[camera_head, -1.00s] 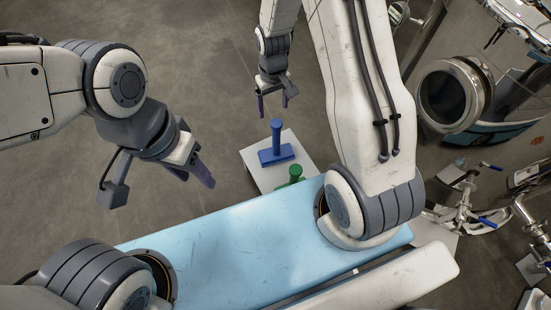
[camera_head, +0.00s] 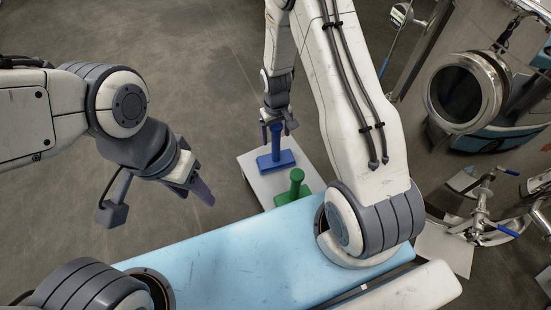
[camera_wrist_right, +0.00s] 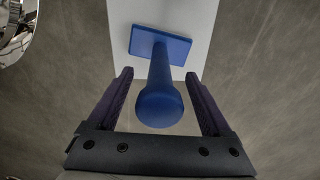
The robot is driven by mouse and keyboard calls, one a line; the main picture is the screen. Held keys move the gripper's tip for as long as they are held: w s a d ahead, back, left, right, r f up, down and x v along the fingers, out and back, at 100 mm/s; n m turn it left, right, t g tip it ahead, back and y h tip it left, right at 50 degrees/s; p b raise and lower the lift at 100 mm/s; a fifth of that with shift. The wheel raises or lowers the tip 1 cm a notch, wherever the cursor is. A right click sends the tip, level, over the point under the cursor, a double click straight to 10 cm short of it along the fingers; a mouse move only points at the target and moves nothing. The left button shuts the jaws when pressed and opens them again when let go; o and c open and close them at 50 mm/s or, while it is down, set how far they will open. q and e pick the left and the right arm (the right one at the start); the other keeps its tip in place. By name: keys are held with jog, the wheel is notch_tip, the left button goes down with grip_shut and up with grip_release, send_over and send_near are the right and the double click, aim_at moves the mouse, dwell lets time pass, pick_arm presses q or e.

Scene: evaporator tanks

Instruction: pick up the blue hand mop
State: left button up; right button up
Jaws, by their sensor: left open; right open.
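The blue hand mop (camera_head: 276,160) stands upright on a white surface, its flat rectangular base down and its handle pointing up. My right gripper (camera_head: 277,130) is open at the top of the handle. In the right wrist view the mop's handle (camera_wrist_right: 160,95) rises toward the camera, and its rounded end lies between the two open fingers of the right gripper (camera_wrist_right: 160,100), with a gap on each side. My left gripper (camera_head: 197,190) is open and empty, off to the left and away from the mop.
A green hand mop (camera_head: 296,188) stands close to the blue one, nearer my body. The white surface (camera_head: 255,185) carries both. My light blue body panel lies in front. Steel tank equipment (camera_head: 467,92) and pipe fittings (camera_head: 482,205) are on the right. The floor at the left is clear.

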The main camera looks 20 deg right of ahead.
jog(key=shift+f, duration=0.5)
jog(key=shift+r, duration=0.1)
grip_shut()
jog(key=shift+r, duration=0.1)
